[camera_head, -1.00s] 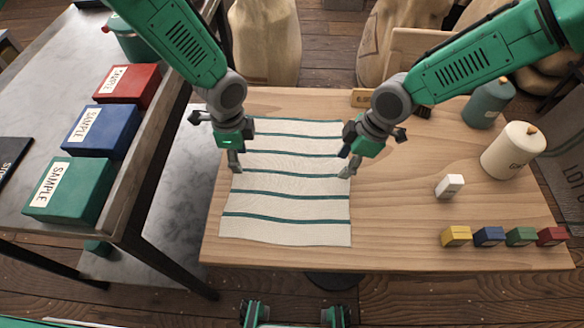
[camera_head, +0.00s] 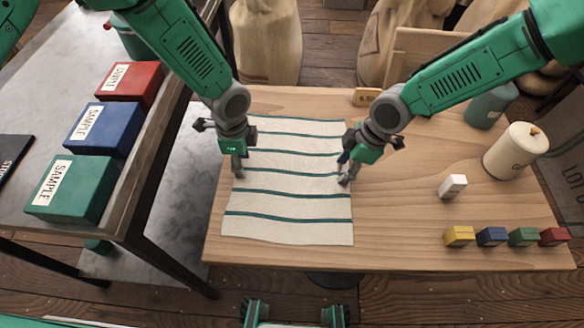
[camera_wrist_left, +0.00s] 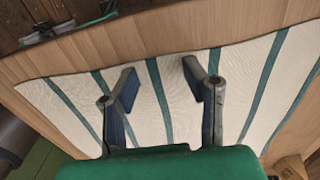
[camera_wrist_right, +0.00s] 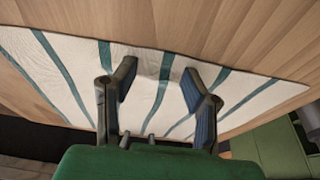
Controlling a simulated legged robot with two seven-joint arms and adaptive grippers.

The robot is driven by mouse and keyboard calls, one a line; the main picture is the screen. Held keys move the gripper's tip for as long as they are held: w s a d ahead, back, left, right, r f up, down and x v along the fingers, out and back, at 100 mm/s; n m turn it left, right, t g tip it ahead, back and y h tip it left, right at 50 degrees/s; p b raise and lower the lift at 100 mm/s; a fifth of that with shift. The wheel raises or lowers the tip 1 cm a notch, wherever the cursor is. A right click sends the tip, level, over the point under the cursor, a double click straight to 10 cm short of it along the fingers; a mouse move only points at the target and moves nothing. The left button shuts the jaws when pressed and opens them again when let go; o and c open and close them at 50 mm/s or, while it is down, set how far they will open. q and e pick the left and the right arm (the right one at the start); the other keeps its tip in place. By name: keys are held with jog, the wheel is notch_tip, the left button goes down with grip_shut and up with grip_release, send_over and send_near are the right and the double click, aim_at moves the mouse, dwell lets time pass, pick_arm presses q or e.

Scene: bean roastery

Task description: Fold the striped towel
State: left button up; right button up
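The striped towel (camera_head: 287,205) is cream with dark green stripes and lies spread out flat on the wooden table. My left gripper (camera_head: 238,175) is at the towel's left edge, about halfway along it. In the left wrist view its fingers (camera_wrist_left: 158,78) are apart above the cloth with nothing between them. My right gripper (camera_head: 345,182) is at the towel's right edge, at about the same height. In the right wrist view its fingers (camera_wrist_right: 158,80) are apart, with the towel's edge and a stripe between them. Whether the fingertips touch the cloth is unclear.
The table (camera_head: 400,225) is clear just right of the towel. Further right are a white block (camera_head: 453,187), a cream canister (camera_head: 515,150) and several small coloured boxes (camera_head: 492,237). A metal side table (camera_head: 150,130) with red, blue and green sample boxes stands left.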

pick_arm(q)
jog(key=shift+s+d+f, duration=0.15)
jog(key=shift+d, duration=0.05)
jog(key=c, duration=0.8)
pick_arm(e)
jog(key=shift+d+f, duration=0.2)
jog(key=shift+d, duration=0.05)
jog(key=c, duration=0.8)
pick_arm(q)
jog(key=shift+d, duration=0.2)
grip_shut()
pick_arm(e)
jog(key=shift+s+d+f, duration=0.1)
jog(key=shift+d, duration=0.1)
grip_shut()
pick_arm(q)
jog(key=shift+a, duration=0.15)
pick_arm(e)
jog(key=shift+s+a, duration=0.1)
jog(key=shift+a, duration=0.05)
